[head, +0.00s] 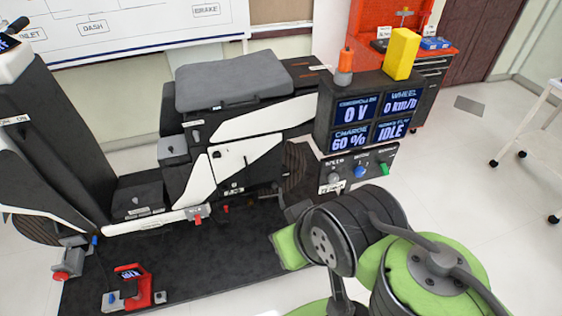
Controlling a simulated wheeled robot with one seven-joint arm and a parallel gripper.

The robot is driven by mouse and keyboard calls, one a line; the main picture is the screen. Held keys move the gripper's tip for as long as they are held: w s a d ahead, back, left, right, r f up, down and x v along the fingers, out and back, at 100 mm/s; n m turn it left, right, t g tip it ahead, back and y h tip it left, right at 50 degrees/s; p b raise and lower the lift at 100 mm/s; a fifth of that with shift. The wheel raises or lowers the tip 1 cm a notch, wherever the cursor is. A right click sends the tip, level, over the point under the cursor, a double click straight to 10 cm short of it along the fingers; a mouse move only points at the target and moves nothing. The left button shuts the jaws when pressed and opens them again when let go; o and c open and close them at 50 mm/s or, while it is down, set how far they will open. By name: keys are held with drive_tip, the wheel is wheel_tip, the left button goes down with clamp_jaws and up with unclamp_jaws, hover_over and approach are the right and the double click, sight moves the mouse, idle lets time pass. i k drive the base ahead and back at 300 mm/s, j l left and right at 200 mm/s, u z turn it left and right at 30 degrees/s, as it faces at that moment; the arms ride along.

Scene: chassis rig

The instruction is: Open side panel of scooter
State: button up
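The scooter (195,150) stands on a dark mat, with its grey seat on top and white trim along its body. Its side panel (240,165), black and white, is on the body below the seat. The panel looks closed, with its edges lying along the body. A small dark round mark shows near its upper left. My arm enters from the lower right, green and dark grey, with its links in front of the scooter's rear. I cannot make out my gripper's fingers, and no contact with the panel shows.
A display box (365,115) with readouts stands at the scooter's rear, with a switch panel (357,170) below it. A yellow block (401,53) sits on top. The floor at right is mostly clear.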

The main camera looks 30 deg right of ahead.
sight(252, 160)
drive_tip(key=z, duration=0.3)
drive_tip(key=i+u, duration=0.2)
drive_tip(key=u, duration=0.25)
drive_tip(key=i+u, duration=0.2)
drive_tip(key=u, duration=0.2)
drive_tip(key=i+l+u, duration=0.15)
drive_tip(key=u, duration=0.3)
